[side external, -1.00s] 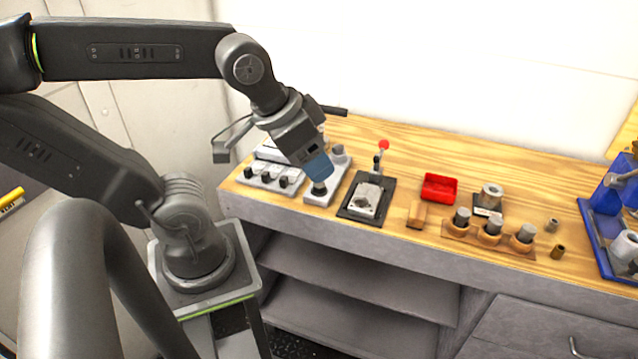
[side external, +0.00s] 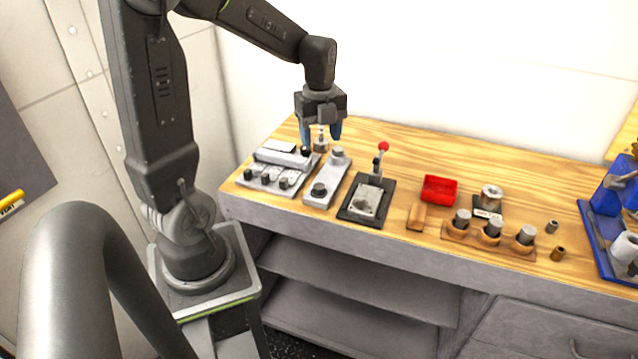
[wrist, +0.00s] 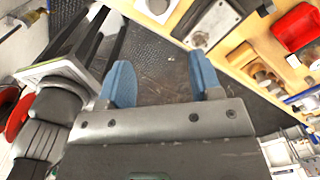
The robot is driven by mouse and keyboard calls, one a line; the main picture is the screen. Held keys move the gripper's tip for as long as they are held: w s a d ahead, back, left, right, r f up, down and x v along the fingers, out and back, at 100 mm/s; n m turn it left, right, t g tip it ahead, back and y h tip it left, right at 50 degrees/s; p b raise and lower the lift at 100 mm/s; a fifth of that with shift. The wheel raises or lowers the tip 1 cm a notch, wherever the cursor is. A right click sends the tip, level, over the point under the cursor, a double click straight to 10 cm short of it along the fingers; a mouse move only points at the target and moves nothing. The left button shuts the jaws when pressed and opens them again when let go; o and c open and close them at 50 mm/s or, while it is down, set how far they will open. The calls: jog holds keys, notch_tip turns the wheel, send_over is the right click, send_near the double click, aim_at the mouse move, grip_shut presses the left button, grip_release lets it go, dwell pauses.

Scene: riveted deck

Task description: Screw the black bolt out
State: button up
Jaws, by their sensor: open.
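In the side view a black bolt (side external: 319,189) stands at the front end of a light grey plate (side external: 325,176) on the wooden bench. A grey round piece (side external: 337,154) is at the plate's rear end. My gripper (side external: 320,136) is farther back and above the bench, apart from the bolt, with its blue fingers pointing down. A small metal post shows between the fingers; I cannot tell its distance from them. In the wrist view my gripper (wrist: 163,78) is open with nothing between its fingers.
A block with several black knobs (side external: 267,177) is left of the plate. A red-topped lever on a black base (side external: 367,199) is to the right, then a red bin (side external: 440,189) and a wooden holder with cylinders (side external: 487,239). Bare wood (side external: 420,165) lies behind.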

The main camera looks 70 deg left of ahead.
aim_at(319, 186)
jog(key=shift+m, duration=0.4)
jog(key=f, duration=0.9)
jog(key=a+f, duration=0.1)
jog(key=f, duration=0.4)
jog(key=shift+f, duration=0.25)
jog(key=shift+c, duration=0.3)
jog(key=c, duration=0.9)
jog(key=shift+n, duration=0.4)
